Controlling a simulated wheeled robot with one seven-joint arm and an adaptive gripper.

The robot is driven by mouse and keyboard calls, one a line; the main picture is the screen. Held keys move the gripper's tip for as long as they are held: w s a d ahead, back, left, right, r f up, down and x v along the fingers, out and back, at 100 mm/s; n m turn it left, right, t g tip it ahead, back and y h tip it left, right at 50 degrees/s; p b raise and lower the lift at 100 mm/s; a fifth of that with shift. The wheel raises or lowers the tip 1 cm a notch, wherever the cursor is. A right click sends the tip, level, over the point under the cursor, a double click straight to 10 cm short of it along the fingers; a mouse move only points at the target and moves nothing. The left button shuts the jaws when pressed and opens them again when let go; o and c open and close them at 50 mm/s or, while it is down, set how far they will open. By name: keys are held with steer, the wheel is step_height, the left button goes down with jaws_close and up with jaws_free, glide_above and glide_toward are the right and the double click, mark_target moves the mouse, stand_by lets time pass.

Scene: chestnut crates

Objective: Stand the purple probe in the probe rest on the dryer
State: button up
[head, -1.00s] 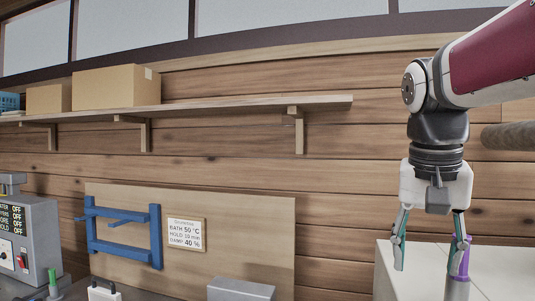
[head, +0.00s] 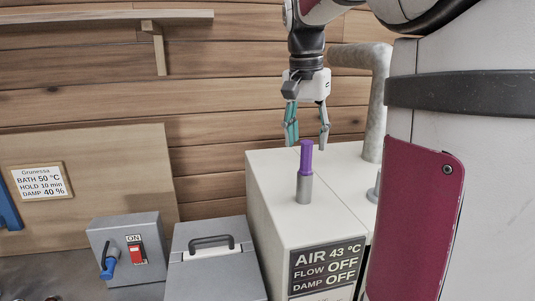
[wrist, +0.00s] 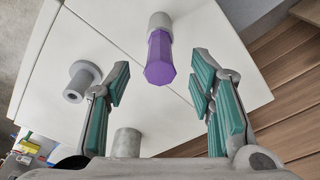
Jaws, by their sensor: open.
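The purple probe (head: 306,158) stands upright in a short grey cylinder (head: 304,188), which looks like the probe rest, on the white top of the dryer (head: 270,185). My gripper (head: 307,130) is open and empty, with its fingertips near the height of the probe's top. In the wrist view the purple probe (wrist: 160,60) shows ahead between the spread fingers of my gripper (wrist: 160,88), and neither finger visibly touches it. The probe's lower end is hidden inside the cylinder.
A grey flanged fitting (wrist: 82,80) stands on the dryer top, apart from the probe. A thick grey pipe (head: 376,90) rises behind. A grey switch box (head: 127,250) and a lidded grey box (head: 213,265) stand left of the dryer. A wooden wall is behind.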

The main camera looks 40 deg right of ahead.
mark_target(307, 158)
steer(key=shift+w+d+f+p, duration=0.1)
steer(key=shift+d+f+p, duration=0.1)
steer(key=shift+f, duration=1.25)
steer(key=shift+d+f+p, duration=0.15)
steer(key=shift+d+f, duration=0.05)
steer(key=shift+f, duration=1.25)
jaws_close()
steer(key=c, duration=1)
jaws_free()
jaws_close()
steer(key=shift+r, duration=0.65)
